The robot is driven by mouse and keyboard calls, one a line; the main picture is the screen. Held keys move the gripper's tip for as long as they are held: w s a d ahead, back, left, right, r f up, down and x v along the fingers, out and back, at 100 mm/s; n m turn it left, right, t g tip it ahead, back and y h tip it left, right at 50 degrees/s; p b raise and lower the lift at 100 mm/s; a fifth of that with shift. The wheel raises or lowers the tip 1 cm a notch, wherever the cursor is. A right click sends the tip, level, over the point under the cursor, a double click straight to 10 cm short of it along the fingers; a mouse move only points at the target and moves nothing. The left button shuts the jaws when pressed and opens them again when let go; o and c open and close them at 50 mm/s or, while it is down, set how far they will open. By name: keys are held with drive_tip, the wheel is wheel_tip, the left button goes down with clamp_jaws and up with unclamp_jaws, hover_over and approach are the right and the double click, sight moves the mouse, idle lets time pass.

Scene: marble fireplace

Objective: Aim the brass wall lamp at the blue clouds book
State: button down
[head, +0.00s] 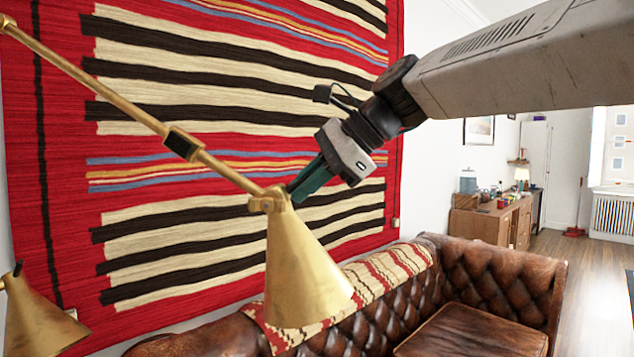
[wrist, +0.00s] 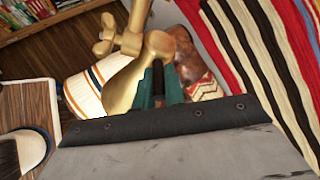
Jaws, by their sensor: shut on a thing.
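The brass wall lamp's shade (head: 302,270) hangs mouth down at the end of a long brass arm (head: 95,80) that comes in from the upper left. A knuckle joint joins shade and arm. My gripper (head: 300,188), with teal fingers, reaches in from the right and is shut on the lamp at the top of the shade, just by the joint. I cannot make out a blue clouds book in either view.
A second brass shade (head: 38,315) is at the lower left. A striped red rug (head: 230,70) covers the wall behind the lamp. A brown leather sofa (head: 480,285) stands below. A desk (head: 505,222) is farther right. A bookshelf (wrist: 45,25) shows in the wrist view.

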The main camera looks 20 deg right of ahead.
drive_tip(key=c, duration=1.5)
unclamp_jaws()
drive_tip(key=shift+d, duration=0.1)
drive_tip(key=v, duration=0.7)
drive_tip(key=shift+d+r, duration=0.2)
drive_tip(key=shift+r, duration=0.05)
